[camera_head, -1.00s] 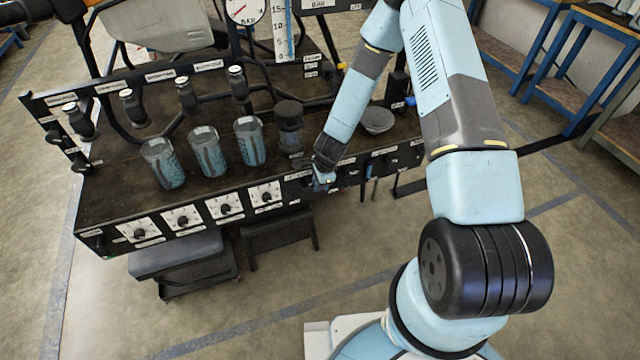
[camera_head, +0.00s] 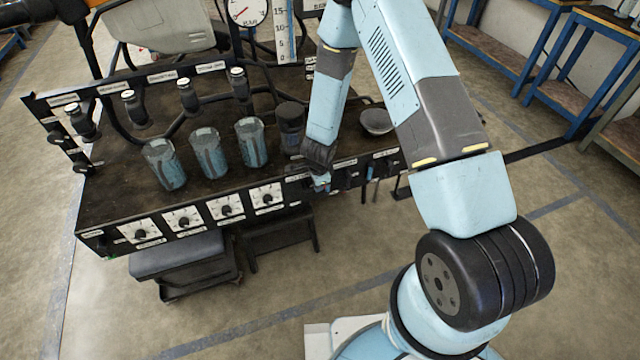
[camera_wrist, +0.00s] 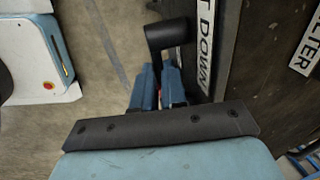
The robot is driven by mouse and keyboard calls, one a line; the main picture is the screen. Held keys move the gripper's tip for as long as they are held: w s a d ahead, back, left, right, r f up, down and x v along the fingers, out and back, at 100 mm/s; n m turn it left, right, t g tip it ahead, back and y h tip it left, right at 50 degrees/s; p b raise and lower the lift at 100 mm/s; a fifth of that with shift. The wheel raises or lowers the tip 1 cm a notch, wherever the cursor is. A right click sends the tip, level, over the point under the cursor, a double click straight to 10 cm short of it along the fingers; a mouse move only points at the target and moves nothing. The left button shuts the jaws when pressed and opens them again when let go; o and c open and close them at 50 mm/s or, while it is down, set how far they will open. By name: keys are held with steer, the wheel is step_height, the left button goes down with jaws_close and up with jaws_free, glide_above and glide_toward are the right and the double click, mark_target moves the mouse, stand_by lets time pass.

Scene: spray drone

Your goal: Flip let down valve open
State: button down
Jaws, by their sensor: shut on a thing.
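My gripper (camera_head: 321,184) is at the front panel of the dark bench, right of the row of white dials. In the wrist view its two blue fingers (camera_wrist: 158,88) are close together, shut on the let down valve's handle, with a bit of red showing between them. A black bent piece of the let down valve (camera_wrist: 166,36) shows just beyond the fingertips. A white label ending in "T DOWN" (camera_wrist: 206,45) is on the panel beside it. The fingers hide most of the handle, so its exact angle is unclear.
Further knobs line the panel to the right. A "FILTER" label (camera_wrist: 306,45) shows in the wrist view.

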steer(key=shift+w+d+r, duration=0.15)
steer(key=shift+w, duration=0.25)
steer(key=c, duration=1.2)
jaws_free()
steer(key=shift+c, duration=0.2)
steer(key=shift+o, duration=0.2)
steer(key=shift+s, duration=0.2)
step_height(320, 180, up, 13)
steer(key=s, duration=0.2)
steer(key=shift+s, duration=0.4)
steer(key=shift+r, duration=0.1)
